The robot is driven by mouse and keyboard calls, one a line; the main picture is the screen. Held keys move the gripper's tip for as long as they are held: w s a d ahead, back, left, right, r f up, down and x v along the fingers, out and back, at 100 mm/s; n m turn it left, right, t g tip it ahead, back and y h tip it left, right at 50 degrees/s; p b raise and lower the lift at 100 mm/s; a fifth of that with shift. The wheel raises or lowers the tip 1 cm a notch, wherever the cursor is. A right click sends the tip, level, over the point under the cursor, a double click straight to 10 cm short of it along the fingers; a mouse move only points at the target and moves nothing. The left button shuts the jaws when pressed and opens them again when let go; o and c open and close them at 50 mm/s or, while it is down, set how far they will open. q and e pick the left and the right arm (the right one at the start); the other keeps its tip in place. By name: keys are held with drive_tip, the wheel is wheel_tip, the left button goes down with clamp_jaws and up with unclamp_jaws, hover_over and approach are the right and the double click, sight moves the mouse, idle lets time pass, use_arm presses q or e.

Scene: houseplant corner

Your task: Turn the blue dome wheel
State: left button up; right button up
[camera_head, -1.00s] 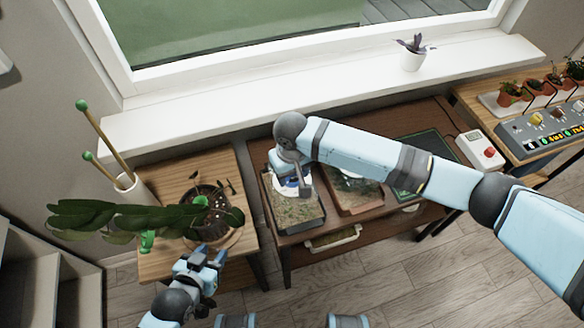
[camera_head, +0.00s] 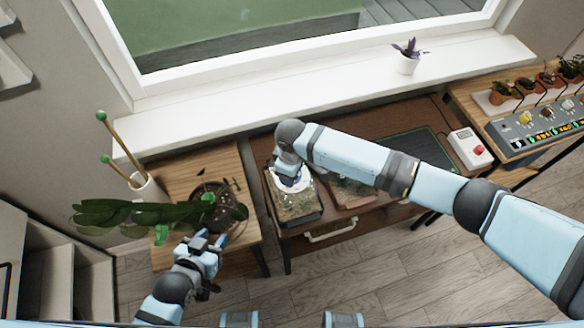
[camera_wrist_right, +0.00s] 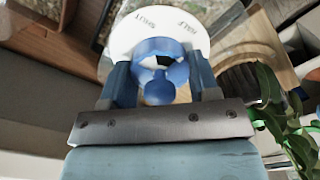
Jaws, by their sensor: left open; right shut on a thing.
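The blue dome wheel (camera_wrist_right: 158,72) sits in the middle of a white dial (camera_wrist_right: 160,30) marked SHUT and HALF in the right wrist view. My right gripper (camera_wrist_right: 160,88) is shut on the wheel, one finger on each side. In the head view the white dial (camera_head: 292,181) shows on top of a planted tray with a clear cover (camera_head: 298,205); my right wrist hides the wheel there. My left gripper (camera_head: 207,240) is open and empty, in front of the potted plant on the left table.
A leafy plant in a dark pot (camera_head: 217,208) stands on the small wooden table (camera_head: 195,160). A second planted tray (camera_head: 352,192) and a white box with a red button (camera_head: 469,148) are right of the dial.

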idle(0.4)
drive_tip(key=o, duration=0.9)
drive_tip(key=shift+o, duration=0.2)
wheel_tip(320, 180, up, 14)
drive_tip(key=shift+b, duration=0.3)
drive_tip(key=shift+f, duration=0.1)
